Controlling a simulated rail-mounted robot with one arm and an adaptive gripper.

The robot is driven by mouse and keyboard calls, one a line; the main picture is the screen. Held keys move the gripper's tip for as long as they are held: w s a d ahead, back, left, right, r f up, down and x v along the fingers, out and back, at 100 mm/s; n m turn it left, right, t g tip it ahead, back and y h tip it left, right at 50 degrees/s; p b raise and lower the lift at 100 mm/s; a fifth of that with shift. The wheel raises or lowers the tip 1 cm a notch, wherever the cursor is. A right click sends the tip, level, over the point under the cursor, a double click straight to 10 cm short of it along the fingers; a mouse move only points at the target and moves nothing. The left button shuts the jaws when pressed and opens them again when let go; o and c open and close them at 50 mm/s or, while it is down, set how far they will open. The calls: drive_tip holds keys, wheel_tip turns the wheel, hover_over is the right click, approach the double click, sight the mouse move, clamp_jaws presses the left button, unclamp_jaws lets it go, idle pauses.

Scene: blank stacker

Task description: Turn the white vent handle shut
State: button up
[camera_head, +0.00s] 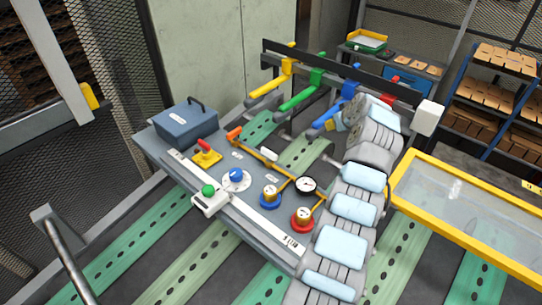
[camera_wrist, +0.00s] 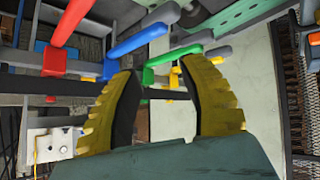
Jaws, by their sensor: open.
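My gripper (camera_wrist: 158,75) shows in the wrist view as two thick yellow ribbed fingers, open, with no object held between them. In the head view my arm hides it. A small whitish piece (camera_head: 268,153) lies along the yellow-orange pipe on the grey panel. I cannot tell for sure that it is the white vent handle, or how it is turned. No clearly white handle shows in the wrist view. A blue handle (camera_wrist: 137,40) and a green handle (camera_wrist: 172,54) appear beyond my fingertips, with no visible contact.
Yellow (camera_head: 268,86), green (camera_head: 297,97) and blue (camera_head: 328,117) handles hang along a dark rail. A white box (camera_head: 431,115) is at its right end. The grey panel (camera_head: 190,160) carries a blue-grey box (camera_head: 186,125), knobs and gauges. A yellow-framed clear guard (camera_head: 470,205) stands right.

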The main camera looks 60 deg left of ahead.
drive_tip(key=s+a+r+n+g+h+b, duration=0.1)
drive_tip(key=s+a+r+n+g+h, duration=0.15)
drive_tip(key=s, duration=0.65)
drive_tip(key=n+g+h+b, duration=0.1)
drive_tip(key=n+g+h, duration=0.1)
drive_tip(key=n+g, duration=0.15)
approach(271, 152)
drive_tip(key=shift+t, duration=0.4)
drive_tip(key=p+x, duration=0.1)
drive_tip(key=x, duration=0.2)
drive_tip(key=p+x, duration=0.1)
drive_tip(key=x, duration=0.6)
drive_tip(key=shift+s+f+p, duration=0.1)
drive_tip(key=shift+s+p, duration=0.3)
clamp_jaws()
